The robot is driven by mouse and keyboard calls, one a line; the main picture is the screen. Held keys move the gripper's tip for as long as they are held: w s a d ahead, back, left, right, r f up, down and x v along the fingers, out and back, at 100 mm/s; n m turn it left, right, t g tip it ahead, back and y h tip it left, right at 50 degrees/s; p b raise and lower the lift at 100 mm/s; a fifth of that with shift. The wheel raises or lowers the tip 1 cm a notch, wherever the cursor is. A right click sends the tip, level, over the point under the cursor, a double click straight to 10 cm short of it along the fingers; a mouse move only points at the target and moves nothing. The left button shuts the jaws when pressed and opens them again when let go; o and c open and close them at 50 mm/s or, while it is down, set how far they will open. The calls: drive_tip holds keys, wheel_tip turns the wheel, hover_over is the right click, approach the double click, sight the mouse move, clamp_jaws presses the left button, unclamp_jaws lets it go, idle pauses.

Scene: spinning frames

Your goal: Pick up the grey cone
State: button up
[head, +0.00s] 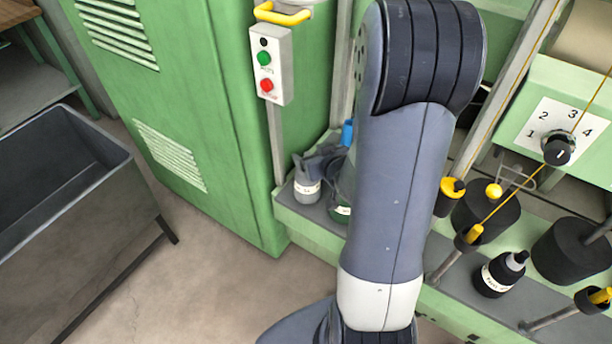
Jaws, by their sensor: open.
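I cannot make out a grey cone in the head view. My own arm crosses the middle of the picture from top to bottom and hides part of the machine and its ledge behind it. My gripper is outside the picture.
A green cabinet (200,120) and a button box (270,65) stand left of my arm. A grey bin (70,190) is at the far left. A grey bottle (307,190) and a black bottle (498,274) are on the machine ledge. The floor (225,285) between bin and machine is clear.

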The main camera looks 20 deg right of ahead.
drive_tip(key=shift+w+f, duration=1.1)
drive_tip(key=shift+f, duration=0.6)
drive_tip(key=shift+w+f, duration=1.1)
drive_tip(key=shift+f, duration=0.6)
drive_tip(key=shift+w+f, duration=1.1)
drive_tip(key=shift+f, duration=0.6)
drive_tip(key=c, duration=1.6)
